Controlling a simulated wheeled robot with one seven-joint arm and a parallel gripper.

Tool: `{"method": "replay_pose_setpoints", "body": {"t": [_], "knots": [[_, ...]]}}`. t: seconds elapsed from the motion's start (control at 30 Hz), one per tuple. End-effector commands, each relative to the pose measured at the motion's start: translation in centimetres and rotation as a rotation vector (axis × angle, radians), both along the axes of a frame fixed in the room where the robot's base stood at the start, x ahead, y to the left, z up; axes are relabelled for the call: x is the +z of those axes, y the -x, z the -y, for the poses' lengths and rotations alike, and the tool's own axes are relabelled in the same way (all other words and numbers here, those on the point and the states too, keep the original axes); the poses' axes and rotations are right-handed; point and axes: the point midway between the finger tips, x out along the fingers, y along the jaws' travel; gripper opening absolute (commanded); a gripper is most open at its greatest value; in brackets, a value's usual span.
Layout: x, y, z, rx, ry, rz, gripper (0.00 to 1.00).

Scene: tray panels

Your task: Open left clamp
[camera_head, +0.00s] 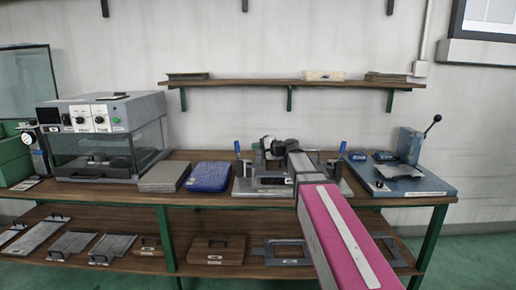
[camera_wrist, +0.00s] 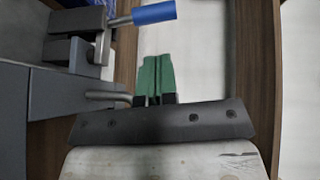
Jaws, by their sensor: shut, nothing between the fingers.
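The left clamp's blue handle (camera_head: 237,147) stands upright at the left end of the grey panel fixture (camera_head: 244,188) on the bench. A blue clamp handle (camera_wrist: 153,14) on a metal rod also shows at the top of the wrist view, beyond my fingertips and apart from them. My gripper (camera_wrist: 156,60) is shut and empty, its green fingers pressed together. In the head view my arm reaches over the fixture and my gripper lies just right of the left clamp, partly hidden by my wrist. The right clamp's blue handle (camera_head: 342,147) is upright too.
A blue case (camera_head: 208,177) and grey plates (camera_head: 164,177) lie left of the fixture. A grey machine (camera_head: 108,135) stands farther left, and a lever press (camera_head: 410,180) is on the right. A wooden shelf (camera_head: 290,84) hangs above on the wall.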

Motion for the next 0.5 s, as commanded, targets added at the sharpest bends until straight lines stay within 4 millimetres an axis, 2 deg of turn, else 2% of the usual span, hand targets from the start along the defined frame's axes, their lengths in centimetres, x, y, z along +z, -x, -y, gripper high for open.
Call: {"method": "replay_pose_setpoints", "body": {"t": [0.03, 0.3, 0.5], "knots": [[-0.1, -0.9, -0.8, 0.001, 0.000, 0.000, 0.00], [-0.7, -3.2, -4.2, 0.001, 0.001, -0.001, 0.00], [-0.8, -3.9, -5.2, -0.001, 0.001, 0.000, 0.00]]}}
